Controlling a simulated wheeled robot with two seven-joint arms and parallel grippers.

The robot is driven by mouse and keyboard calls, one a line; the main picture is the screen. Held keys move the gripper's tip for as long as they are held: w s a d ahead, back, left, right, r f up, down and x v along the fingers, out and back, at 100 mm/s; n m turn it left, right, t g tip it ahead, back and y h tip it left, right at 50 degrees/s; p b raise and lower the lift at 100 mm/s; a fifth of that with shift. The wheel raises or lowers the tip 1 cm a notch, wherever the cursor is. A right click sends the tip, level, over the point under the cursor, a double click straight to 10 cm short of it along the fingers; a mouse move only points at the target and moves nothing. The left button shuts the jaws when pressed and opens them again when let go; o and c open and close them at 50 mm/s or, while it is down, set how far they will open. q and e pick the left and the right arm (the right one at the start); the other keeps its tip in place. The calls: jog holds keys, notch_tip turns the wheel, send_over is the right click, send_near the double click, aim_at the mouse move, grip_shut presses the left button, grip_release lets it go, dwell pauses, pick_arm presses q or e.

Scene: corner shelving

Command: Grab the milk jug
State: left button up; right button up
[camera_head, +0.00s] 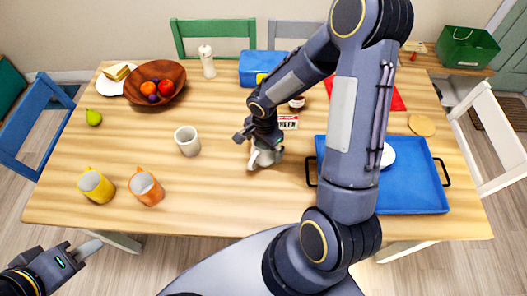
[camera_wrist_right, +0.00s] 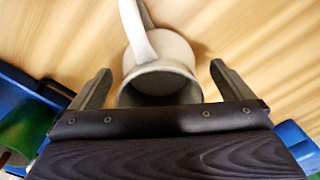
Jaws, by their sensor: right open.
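The milk jug (camera_head: 265,158) is a small whitish jug on the wooden table, partly hidden under my right gripper (camera_head: 259,138) in the head view. In the right wrist view the jug (camera_wrist_right: 160,68) shows its round dark mouth and its handle pointing up the picture. My right gripper (camera_wrist_right: 161,76) is open, with one finger on each side of the jug's rim and a visible gap to it on both sides. My left gripper (camera_head: 86,250) is at the lower left, off the table's front edge and empty-looking; its jaw opening is unclear.
A blue tray (camera_head: 420,203) with a white dish lies right of the jug. A white cup (camera_head: 187,141), a yellow mug (camera_head: 96,185) and an orange mug (camera_head: 146,187) stand to the left. A blue box (camera_head: 262,66) is behind.

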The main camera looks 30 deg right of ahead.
jog(key=shift+c, duration=0.4)
jog(key=c, duration=1.2)
jog(key=shift+c, duration=0.2)
jog(key=shift+r, duration=0.2)
